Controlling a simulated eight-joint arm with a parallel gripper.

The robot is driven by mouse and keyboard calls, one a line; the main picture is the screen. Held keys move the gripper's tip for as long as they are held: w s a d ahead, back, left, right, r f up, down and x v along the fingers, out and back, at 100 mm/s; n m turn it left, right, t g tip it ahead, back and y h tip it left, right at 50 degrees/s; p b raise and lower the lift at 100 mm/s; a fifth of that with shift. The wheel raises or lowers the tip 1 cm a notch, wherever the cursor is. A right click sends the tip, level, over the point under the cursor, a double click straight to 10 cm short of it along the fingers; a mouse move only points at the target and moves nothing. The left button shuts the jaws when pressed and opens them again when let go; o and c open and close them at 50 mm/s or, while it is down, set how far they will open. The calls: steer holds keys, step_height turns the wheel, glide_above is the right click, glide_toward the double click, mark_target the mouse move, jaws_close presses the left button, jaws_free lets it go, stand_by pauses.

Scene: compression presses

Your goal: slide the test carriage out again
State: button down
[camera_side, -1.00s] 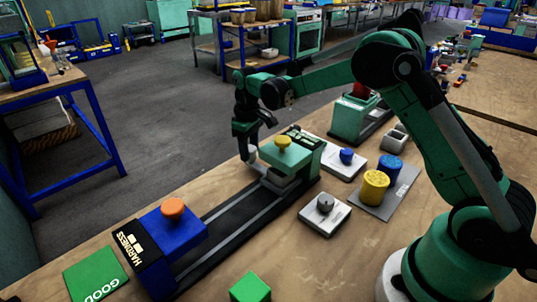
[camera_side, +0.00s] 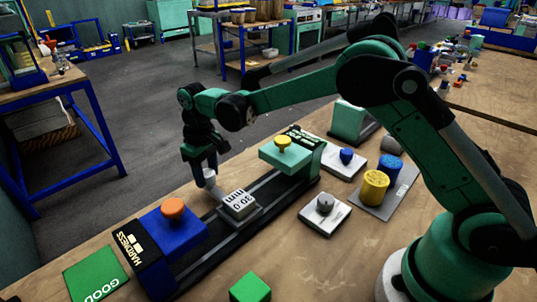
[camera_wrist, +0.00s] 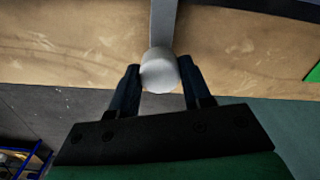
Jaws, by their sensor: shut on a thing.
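The test carriage (camera_side: 239,207) is a grey block marked "30.0 mm" on the dark rail (camera_side: 222,238). It sits between the green press (camera_side: 287,156) with a yellow knob and the blue hardness press (camera_side: 173,236) with an orange knob, clear of both. My gripper (camera_side: 209,180) is at the carriage's left end, on its pale round handle. In the wrist view my gripper's two fingers (camera_wrist: 160,78) are shut on this round white handle (camera_wrist: 159,72), and a grey bar runs from it away from the fingers. The rest of the carriage is not clear in the wrist view.
A green "GOOD" mat (camera_side: 96,274) and a green block (camera_side: 250,288) lie near the front. Yellow (camera_side: 375,185) and blue (camera_side: 390,168) cylinders stand on a grey plate. A grey-knobbed pad (camera_side: 325,214) lies right of the rail. The floor is left of the table.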

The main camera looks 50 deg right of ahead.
steer(key=shift+c, duration=1.9)
jaws_free()
steer(key=shift+r, duration=2.8)
steer(key=shift+r, duration=0.1)
steer(key=s+d+r+m+t, duration=0.2)
steer(key=s+d+r+t, duration=0.25)
steer(key=s+r, duration=0.3)
steer(key=s+d+f+m+t, duration=0.1)
steer(key=s+d+f+t, duration=0.1)
steer(key=s, duration=0.7)
steer(key=shift+s+d+f+t, duration=0.35)
steer(key=shift+d+f, duration=0.2)
steer(key=shift+f, duration=0.1)
